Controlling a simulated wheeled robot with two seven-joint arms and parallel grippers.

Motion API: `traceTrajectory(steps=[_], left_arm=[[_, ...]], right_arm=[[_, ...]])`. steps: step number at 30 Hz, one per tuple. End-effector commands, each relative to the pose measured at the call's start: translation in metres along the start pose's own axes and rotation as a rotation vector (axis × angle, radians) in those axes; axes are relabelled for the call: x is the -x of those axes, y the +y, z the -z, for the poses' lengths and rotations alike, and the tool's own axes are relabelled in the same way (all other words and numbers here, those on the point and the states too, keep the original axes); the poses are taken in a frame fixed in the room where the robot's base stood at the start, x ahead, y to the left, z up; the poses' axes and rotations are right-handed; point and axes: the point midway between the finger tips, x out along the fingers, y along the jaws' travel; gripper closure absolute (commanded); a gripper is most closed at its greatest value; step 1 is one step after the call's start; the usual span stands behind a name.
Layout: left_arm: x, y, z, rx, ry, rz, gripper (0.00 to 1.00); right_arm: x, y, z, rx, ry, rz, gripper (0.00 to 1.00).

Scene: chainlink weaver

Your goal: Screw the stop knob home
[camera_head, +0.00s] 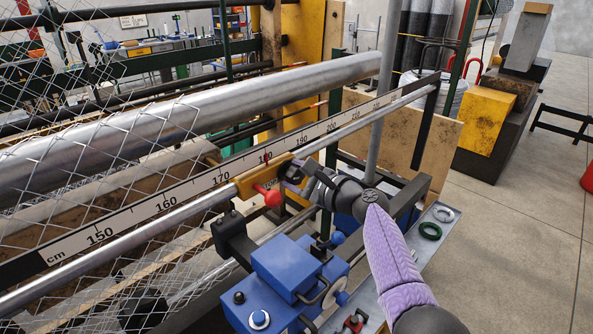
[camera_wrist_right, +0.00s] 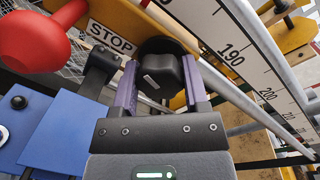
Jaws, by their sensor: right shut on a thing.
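The stop is a yellow block (camera_head: 247,182) on the steel rail, beside the centimetre scale at about the 180 mark. In the right wrist view its yellow face carries a STOP label (camera_wrist_right: 111,38). My right gripper (camera_head: 291,176) reaches the block from the right. In the right wrist view its two purple fingers are shut on the black stop knob (camera_wrist_right: 160,74), which has a white mark. The knob sits against the yellow block, and its threaded part is hidden. A red ball handle (camera_head: 271,197) sticks out of the block, left of my gripper. My left gripper is not in view.
The scale (camera_head: 165,205) and rail (camera_head: 190,209) run diagonally behind my gripper. A blue machine box (camera_head: 287,268) stands close below it. A green ring (camera_head: 430,231) and a grey ring (camera_head: 443,213) lie on the metal shelf at right. Wire mesh fills the left side.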

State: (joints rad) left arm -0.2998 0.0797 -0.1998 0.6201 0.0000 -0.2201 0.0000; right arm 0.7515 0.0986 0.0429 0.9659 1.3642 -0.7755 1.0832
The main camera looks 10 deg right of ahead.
Motion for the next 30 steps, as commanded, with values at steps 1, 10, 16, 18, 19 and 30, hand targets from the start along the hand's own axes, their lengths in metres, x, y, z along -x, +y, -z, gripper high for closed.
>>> traceTrajectory(steps=[1, 10, 16, 18, 19, 30], left_arm=[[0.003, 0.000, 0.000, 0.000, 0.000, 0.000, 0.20], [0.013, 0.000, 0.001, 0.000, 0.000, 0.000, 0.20], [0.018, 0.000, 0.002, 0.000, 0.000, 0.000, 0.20], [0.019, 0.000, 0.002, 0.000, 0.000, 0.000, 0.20], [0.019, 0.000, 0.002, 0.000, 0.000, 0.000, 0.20], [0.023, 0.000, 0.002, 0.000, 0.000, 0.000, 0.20]], right_arm=[[0.000, 0.002, 0.001, -0.044, -0.001, -0.006, 1.00], [0.000, 0.003, 0.001, -0.320, -0.026, -0.007, 1.00], [0.000, 0.003, 0.001, -0.474, -0.040, -0.007, 1.00], [0.000, 0.003, 0.001, -0.518, -0.044, -0.007, 1.00], [0.000, 0.003, 0.001, -0.536, -0.045, -0.006, 1.00], [0.000, 0.004, 0.002, -0.668, -0.057, -0.007, 1.00]])
